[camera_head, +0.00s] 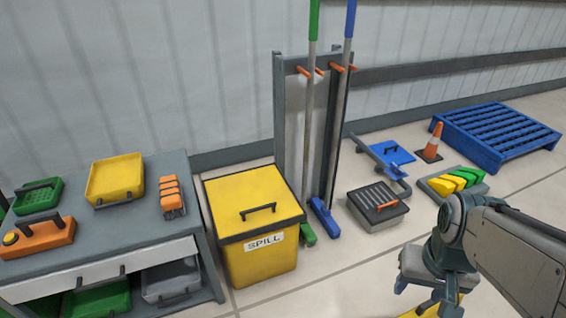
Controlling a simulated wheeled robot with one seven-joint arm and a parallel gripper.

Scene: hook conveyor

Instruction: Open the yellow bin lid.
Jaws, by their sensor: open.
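The yellow bin (262,262) stands on the floor left of centre, with a SPILL label on its front. Its yellow lid (250,190) lies flat and shut on top, edged by a dark rim. A black bar handle (258,211) is on the lid near its front edge. My gripper (432,300) is at the bottom right, below my arm and well to the right of the bin, touching nothing that I can see. It is open, and its fingertips are partly cut off by the frame's bottom edge.
A grey workbench (140,220) with trays and a drawer stands close left of the bin. A rack (280,100) holding a green-handled and a blue-handled broom stands right behind it. A grated box (377,205) is on the floor to the right.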

